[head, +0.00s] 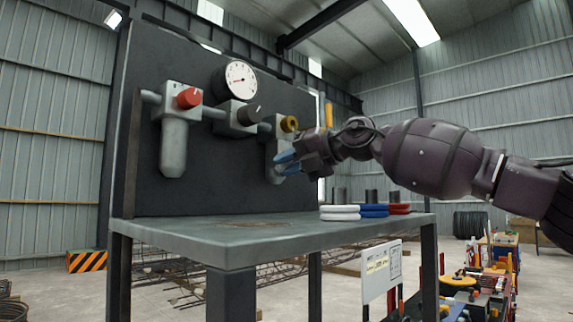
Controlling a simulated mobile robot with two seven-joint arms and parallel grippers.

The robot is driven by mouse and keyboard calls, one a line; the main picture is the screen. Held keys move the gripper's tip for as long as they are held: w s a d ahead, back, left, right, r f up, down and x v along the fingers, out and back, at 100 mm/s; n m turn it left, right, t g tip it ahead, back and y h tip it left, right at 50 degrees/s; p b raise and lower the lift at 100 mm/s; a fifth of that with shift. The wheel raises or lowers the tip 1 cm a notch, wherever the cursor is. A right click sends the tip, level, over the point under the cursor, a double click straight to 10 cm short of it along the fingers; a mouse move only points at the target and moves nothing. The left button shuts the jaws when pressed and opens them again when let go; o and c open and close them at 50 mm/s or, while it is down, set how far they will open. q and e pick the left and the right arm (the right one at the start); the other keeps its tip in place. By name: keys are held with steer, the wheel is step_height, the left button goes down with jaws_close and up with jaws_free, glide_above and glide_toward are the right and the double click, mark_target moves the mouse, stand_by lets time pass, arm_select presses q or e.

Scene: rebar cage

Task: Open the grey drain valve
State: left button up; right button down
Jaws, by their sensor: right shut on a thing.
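Three pale grey units hang in a row on a dark upright panel. The left unit has a red knob (189,98), the middle one a dark grey knob (249,114), and the right one a yellow knob (290,124). My right gripper (285,162), with blue fingertips, is at the front of the right unit's lower body (272,155), below the yellow knob. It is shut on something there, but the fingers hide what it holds. I cannot make out which part is the grey drain valve. My left gripper is not in view.
A round gauge (241,80) sits above the middle unit. The grey bench top (200,236) below is mostly clear. White, blue and red stacked items (373,211) lie at its right end. A sign board (381,270) stands below the bench's right side.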

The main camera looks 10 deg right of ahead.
steer(key=n+h, duration=0.1)
steer(key=f+n+b, duration=0.1)
steer(key=w+d+n+h+b, duration=0.1)
steer(key=n, duration=0.1)
steer(key=shift+d+f+t+h, duration=0.1)
steer(key=shift+f+t+h, duration=0.1)
steer(key=shift+t+h, duration=0.1)
steer(key=shift+w+d+f+n+t+h+b, duration=0.15)
steer(key=shift+d+n+t+h+b, duration=0.3)
steer(key=shift+n, duration=0.45)
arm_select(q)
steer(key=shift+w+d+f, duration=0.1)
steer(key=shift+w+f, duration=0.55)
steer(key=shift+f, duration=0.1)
arm_select(e)
steer(key=shift+w+d+n+h, duration=0.25)
steer(key=shift+n+h, duration=0.4)
steer(key=shift+n, duration=0.15)
steer(key=c, duration=1)
jaws_free()
steer(key=shift+c, duration=0.2)
